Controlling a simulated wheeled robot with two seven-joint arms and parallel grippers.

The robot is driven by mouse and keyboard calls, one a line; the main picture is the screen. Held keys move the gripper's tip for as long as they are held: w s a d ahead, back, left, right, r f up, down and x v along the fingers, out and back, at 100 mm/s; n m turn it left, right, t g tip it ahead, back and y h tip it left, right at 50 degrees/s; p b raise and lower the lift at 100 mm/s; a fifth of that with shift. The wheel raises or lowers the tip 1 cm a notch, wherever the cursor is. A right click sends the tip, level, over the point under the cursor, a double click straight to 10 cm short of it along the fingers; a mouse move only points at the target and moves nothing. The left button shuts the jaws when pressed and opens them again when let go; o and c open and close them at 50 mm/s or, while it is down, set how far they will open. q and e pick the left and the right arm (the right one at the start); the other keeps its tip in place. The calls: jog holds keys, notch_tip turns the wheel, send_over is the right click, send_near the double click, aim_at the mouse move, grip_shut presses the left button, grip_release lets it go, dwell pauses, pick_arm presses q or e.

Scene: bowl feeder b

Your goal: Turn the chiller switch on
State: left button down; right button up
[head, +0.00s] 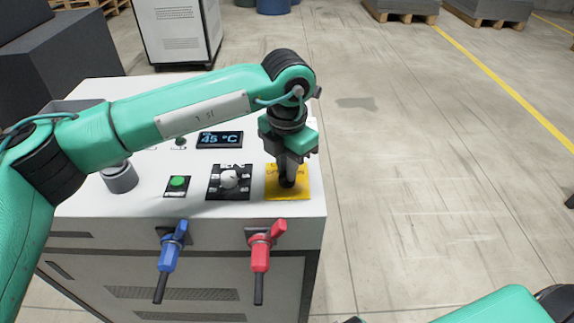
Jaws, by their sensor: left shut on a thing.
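The chiller (75,205) is a white cabinet with controls on its top. A yellow plate (301,191) with partly hidden lettering sits at the right of the top panel. A dark switch knob (287,183) stands on that plate. My left gripper (289,173) points down over the plate and is shut on the knob, hiding most of it. The knob's exact angle cannot be read. My right arm shows only at the bottom right; its gripper is out of view.
A display (220,139) reads 45 °C. Beside the yellow plate are a white dial (229,178) and a green button (177,182). Blue (171,247) and red (261,250) valve handles stick out at the front. Open floor lies to the right.

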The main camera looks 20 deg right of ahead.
pick_arm(q)
jog(key=shift+r, duration=0.15)
jog(key=c, duration=1.4)
grip_release()
jog(key=shift+c, duration=0.2)
